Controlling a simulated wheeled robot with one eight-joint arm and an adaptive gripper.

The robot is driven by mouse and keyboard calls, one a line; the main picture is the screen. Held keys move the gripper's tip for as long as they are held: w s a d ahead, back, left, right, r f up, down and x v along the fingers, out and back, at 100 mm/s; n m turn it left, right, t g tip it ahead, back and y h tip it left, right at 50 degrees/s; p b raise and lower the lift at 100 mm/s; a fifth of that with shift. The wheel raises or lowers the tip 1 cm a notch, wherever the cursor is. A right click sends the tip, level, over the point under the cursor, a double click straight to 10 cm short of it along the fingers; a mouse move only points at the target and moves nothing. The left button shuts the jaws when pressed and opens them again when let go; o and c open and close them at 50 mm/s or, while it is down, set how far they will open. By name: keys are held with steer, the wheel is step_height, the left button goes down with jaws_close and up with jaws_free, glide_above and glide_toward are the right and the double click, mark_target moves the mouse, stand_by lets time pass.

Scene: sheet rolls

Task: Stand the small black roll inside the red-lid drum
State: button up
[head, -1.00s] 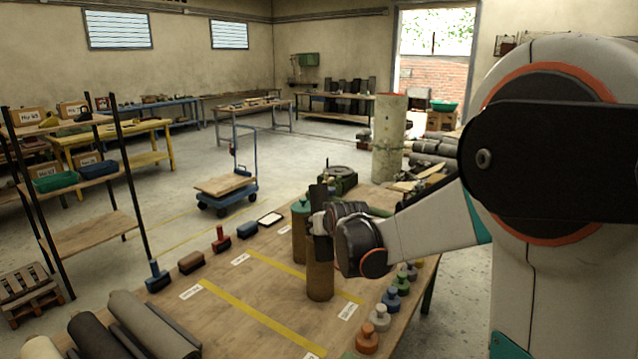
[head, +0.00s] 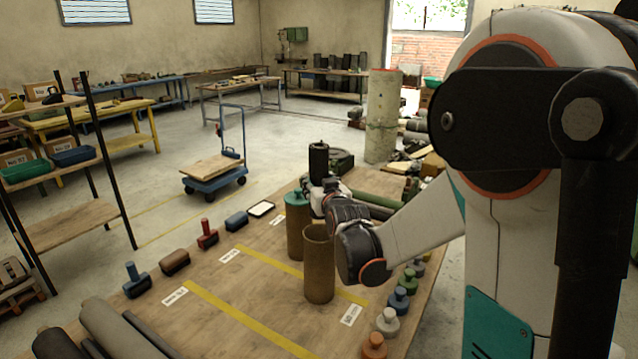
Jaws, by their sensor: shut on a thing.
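The small black roll (head: 318,161) stands upright in my gripper (head: 322,192), which is shut on it. The gripper and nearby drum hide its lower end. The roll shows above and behind the open brown drum (head: 319,270), apart from its mouth. That drum stands upright on the table with no lid on it. A second brown drum with a green lid (head: 297,198) stands just behind and left of it. I see no red lid on either drum, so I cannot tell which is the red-lid drum.
The wooden table (head: 225,315) has yellow tape lines and white labels. Several knobbed pieces, including a white one (head: 387,322), line its right edge. Blocks and brushes line its left edge, including a red one (head: 207,236). Large rolls (head: 115,330) lie front left.

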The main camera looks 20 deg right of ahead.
steer(key=shift+f+b, duration=5.25)
steer(key=shift+f, duration=1.45)
steer(key=shift+s+a+f+b, duration=0.1)
steer(key=shift+s+f+b, duration=0.3)
steer(key=shift+f, duration=0.35)
steer(key=shift+s+a+f+b, duration=0.1)
steer(key=shift+f+b, duration=0.1)
steer(key=shift+f, duration=0.8)
steer(key=shift+s+f+b, duration=0.1)
steer(key=shift+f+b, duration=0.05)
steer(key=shift+f, duration=0.85)
steer(key=o, duration=1.5)
steer(key=shift+f, duration=0.1)
steer(key=shift+c, duration=0.2)
steer(key=shift+o, duration=0.5)
steer(key=s+a+r+t, duration=0.1)
steer(key=s+r, duration=0.1)
steer(key=s, duration=0.4)
steer(key=s+a+r+t, duration=0.1)
steer(key=s+r, duration=0.2)
steer(key=s, duration=0.3)
steer(key=shift+a+t+h, duration=0.15)
steer(key=shift+t+h, duration=0.15)
steer(key=shift+h, duration=0.1)
steer(key=shift+w+r, duration=0.1)
steer(key=shift+w, duration=0.05)
